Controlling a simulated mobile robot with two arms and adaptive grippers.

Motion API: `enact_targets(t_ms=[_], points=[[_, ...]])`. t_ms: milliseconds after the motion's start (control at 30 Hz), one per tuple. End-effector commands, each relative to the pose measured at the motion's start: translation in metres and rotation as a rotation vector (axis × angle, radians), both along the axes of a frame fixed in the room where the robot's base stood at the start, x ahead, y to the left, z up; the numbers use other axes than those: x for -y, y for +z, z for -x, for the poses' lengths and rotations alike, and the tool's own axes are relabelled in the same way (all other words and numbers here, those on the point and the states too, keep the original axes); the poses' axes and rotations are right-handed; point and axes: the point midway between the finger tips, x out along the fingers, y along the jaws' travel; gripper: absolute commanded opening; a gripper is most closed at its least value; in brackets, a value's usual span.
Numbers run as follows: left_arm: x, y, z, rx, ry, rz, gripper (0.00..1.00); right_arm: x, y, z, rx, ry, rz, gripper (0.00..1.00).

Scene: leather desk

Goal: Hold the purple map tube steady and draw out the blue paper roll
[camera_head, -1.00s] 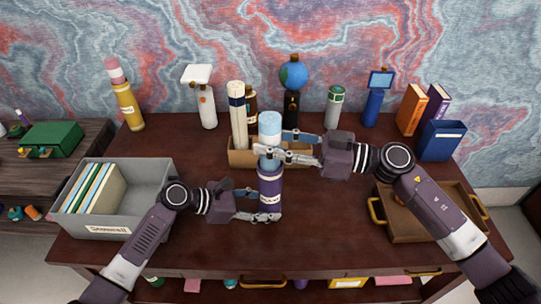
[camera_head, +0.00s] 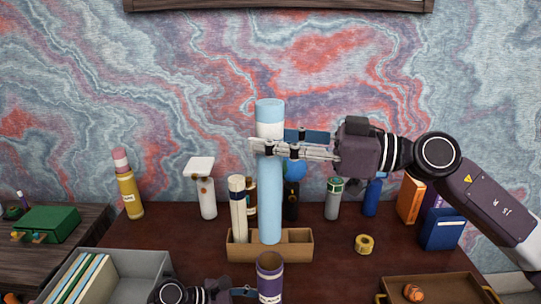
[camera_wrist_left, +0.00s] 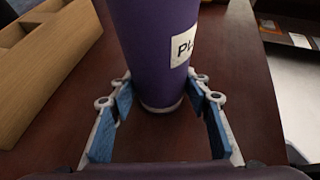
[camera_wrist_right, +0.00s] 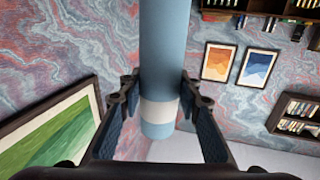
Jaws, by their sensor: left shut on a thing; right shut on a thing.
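The blue paper roll (camera_head: 270,200) is long, pale blue with a white band near its top, and upright. My right gripper (camera_head: 268,145) is shut on it near that band. In the head view its lower end shows just above the mouth of the purple map tube (camera_head: 270,276), apart from the rim. The tube stands upright on the desk with a white label; its lower part is cut off in the head view. In the left wrist view my left gripper (camera_wrist_left: 160,92) is shut around the tube low down. The roll also shows in the right wrist view (camera_wrist_right: 163,60).
A wooden divided box (camera_head: 295,245) holding a cream roll (camera_head: 238,210) stands behind the tube. A grey bin (camera_head: 130,270) is at left, a brown tray (camera_head: 440,288) at right. A yellow tape roll (camera_head: 364,244) lies on clear desk at right. Bottles and books line the back.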

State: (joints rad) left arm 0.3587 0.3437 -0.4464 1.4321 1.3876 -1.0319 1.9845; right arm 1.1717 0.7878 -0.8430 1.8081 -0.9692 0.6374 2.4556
Motion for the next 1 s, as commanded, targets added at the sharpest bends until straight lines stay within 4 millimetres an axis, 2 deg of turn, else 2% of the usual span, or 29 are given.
enact_targets(t_ms=[267,300,467,767,867,1000], points=[[0.000,-0.001,0.000,0.000,0.000,-0.001,0.30,0.000,0.002,0.000,0.000,-0.001,-0.001,0.00],[0.000,-0.001,0.000,0.000,0.000,-0.001,0.46,0.000,0.002,0.000,0.000,-0.001,-0.001,0.00],[0.000,-0.001,0.000,0.000,0.000,-0.001,0.64,0.000,0.002,0.000,0.000,-0.001,-0.001,0.00],[-0.001,0.000,0.000,0.000,0.000,-0.001,0.64,0.000,0.002,0.000,0.001,0.000,-0.001,0.00],[-0.008,0.003,0.002,0.000,0.001,-0.001,0.64,0.000,0.002,0.000,0.001,0.000,-0.001,0.00],[-0.027,0.014,0.008,0.001,0.001,-0.003,0.64,0.000,0.002,0.000,0.001,0.000,-0.001,0.00]])
